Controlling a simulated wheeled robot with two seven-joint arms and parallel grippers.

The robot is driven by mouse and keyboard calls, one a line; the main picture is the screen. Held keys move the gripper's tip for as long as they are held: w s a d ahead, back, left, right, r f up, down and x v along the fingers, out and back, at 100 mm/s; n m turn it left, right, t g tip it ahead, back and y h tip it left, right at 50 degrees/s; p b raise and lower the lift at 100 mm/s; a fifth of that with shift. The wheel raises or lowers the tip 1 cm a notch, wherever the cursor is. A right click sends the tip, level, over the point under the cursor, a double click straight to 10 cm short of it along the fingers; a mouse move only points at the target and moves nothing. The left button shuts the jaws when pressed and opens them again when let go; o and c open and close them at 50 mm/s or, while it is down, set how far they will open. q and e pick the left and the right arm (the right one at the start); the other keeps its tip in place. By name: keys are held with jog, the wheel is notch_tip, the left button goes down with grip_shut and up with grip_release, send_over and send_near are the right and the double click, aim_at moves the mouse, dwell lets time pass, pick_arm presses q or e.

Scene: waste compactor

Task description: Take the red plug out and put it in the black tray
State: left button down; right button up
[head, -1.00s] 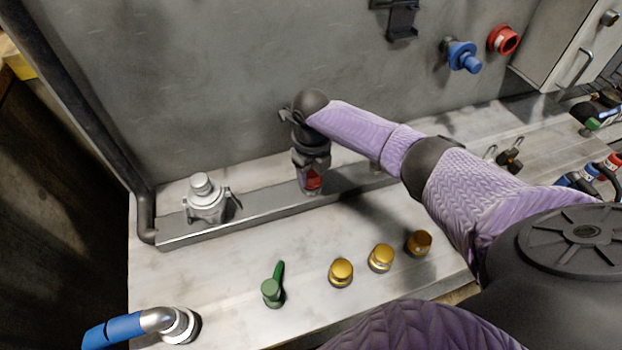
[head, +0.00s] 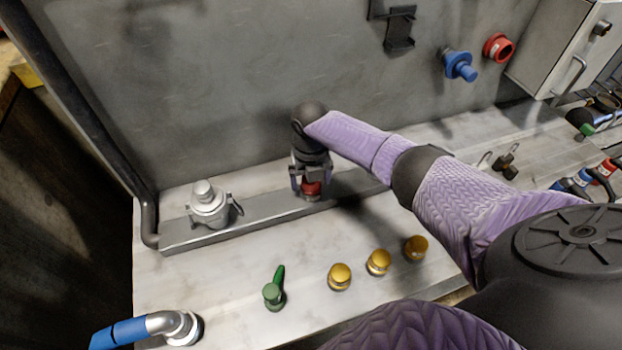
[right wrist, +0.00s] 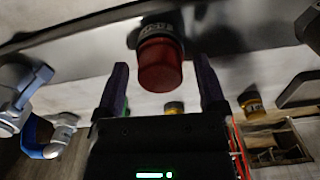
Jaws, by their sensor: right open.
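The red plug (head: 311,189) sits on the metal rail at the back of the bench, under my right gripper (head: 311,182). In the right wrist view the red plug (right wrist: 160,62) has a dark collar and stands between the two purple fingers of the gripper (right wrist: 160,85). The fingers are open, with a gap on each side of the plug. My left gripper is not in view. I cannot make out a black tray for certain.
A silver fitting (head: 208,204) stands on the rail to the left. A green valve (head: 273,291), several brass knobs (head: 340,276) and a blue-handled pipe (head: 150,329) are at the front. Blue (head: 459,65) and red (head: 498,47) connectors are on the back wall.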

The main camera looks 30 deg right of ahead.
jog(key=shift+r+m+p, duration=0.2)
jog(key=shift+m+p, duration=0.2)
jog(key=shift+m, duration=0.6)
jog(key=m, duration=0.3)
jog(key=shift+f+p, duration=0.15)
jog(key=shift+p, duration=0.15)
jog(key=shift+m+p, duration=0.35)
jog(key=shift+m, duration=0.75)
jog(key=m+p, duration=0.1)
jog(key=m, duration=0.7)
jog(key=shift+f, duration=0.1)
grip_shut()
jog(key=c, duration=0.7)
grip_release()
grip_shut()
jog(key=n, duration=0.3)
jog(key=shift+f+n+b, duration=0.1)
jog(key=shift+n+b, duration=0.2)
jog(key=shift+n, duration=0.8)
